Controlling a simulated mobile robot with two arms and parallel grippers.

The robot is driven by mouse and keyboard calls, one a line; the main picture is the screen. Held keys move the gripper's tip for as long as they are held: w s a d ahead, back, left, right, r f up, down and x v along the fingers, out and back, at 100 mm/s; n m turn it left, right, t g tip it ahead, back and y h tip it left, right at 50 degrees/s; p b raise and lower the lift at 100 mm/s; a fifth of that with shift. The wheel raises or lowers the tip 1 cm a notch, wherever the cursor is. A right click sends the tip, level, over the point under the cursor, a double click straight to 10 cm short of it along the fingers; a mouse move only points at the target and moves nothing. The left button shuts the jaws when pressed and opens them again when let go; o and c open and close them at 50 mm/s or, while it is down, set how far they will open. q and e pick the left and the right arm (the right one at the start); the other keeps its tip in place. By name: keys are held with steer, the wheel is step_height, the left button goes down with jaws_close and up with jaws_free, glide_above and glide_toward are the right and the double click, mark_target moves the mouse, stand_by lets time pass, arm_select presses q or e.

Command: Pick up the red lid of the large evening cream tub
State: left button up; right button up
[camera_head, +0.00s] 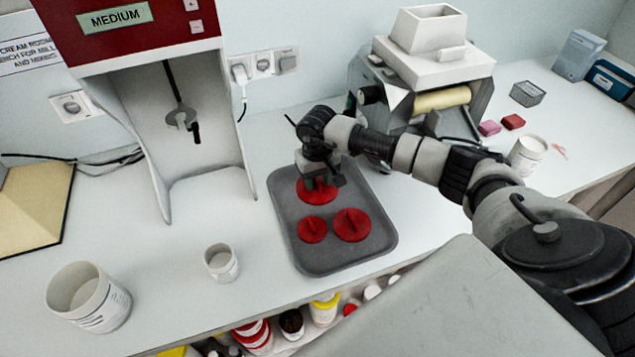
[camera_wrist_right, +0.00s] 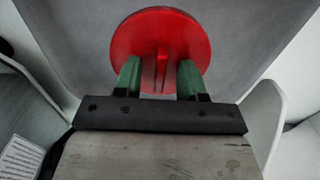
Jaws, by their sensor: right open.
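Three red lids lie on a grey tray: one at the far end (camera_head: 318,197), a small one at front left (camera_head: 312,230) and a larger one at front right (camera_head: 352,226). I cannot read which tub each belongs to. My right gripper (camera_head: 321,183) is over the far lid, pointing down and partly covering it. In the right wrist view, the green fingers of the right gripper (camera_wrist_right: 160,78) stand open on either side of the upright ridge of the red lid (camera_wrist_right: 160,40), with gaps on both sides. My left gripper is not in view.
The grey tray (camera_head: 333,262) sits on the white bench near its front edge. A large white tub (camera_head: 100,305) and a small one (camera_head: 222,264) stand open to its left. The red mill (camera_head: 140,45) is behind left, a roller machine (camera_head: 440,70) behind right. Another tub (camera_head: 527,155) stands right.

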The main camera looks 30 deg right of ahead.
jaws_close()
